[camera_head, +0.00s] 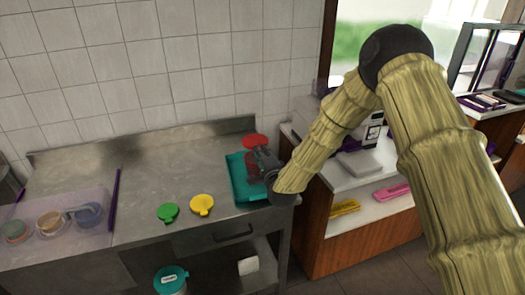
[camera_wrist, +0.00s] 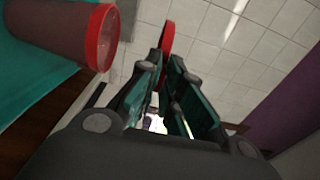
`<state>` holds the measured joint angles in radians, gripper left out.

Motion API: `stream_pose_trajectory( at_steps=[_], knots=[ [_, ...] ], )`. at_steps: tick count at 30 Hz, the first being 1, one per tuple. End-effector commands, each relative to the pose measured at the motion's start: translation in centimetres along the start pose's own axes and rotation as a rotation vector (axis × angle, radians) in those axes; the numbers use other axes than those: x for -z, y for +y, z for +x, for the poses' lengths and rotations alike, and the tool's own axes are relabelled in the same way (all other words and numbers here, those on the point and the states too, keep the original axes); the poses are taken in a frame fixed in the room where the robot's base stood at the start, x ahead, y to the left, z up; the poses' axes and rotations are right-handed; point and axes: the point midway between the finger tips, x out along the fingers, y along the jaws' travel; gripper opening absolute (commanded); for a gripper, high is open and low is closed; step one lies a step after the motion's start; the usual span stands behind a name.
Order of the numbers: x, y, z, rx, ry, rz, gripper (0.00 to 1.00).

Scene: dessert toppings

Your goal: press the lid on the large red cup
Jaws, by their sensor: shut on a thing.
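My gripper (camera_head: 258,152) is shut on a flat red lid (camera_head: 254,140) at the back right of the steel counter. In the wrist view, the lid (camera_wrist: 168,36) shows nearly edge-on between the fingertips of my gripper (camera_wrist: 170,62). The large red cup (camera_wrist: 60,30) is see-through, with a bright red rim (camera_wrist: 102,38). It stands on the teal tray (camera_head: 239,180), beside my gripper and partly hidden by it in the head view. In the wrist view, a gap shows between the lid and the cup's rim.
A green lid (camera_head: 168,212) and a yellow lid (camera_head: 202,205) lie on the counter's middle. A purple stick (camera_head: 115,200) and a clear tray of small bowls (camera_head: 60,217) are at left. The tiled wall is close behind. A white machine (camera_head: 362,150) stands at right.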

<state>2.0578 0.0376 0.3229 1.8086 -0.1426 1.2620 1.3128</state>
Motion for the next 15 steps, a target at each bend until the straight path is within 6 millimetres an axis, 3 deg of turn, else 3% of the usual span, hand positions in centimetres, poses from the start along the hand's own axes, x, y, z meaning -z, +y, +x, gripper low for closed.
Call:
stream_pose_trajectory(
  at_steps=[15],
  knots=[
    [0.0,3.5,-0.1,-0.001,0.000,-0.001,0.00]
  ],
)
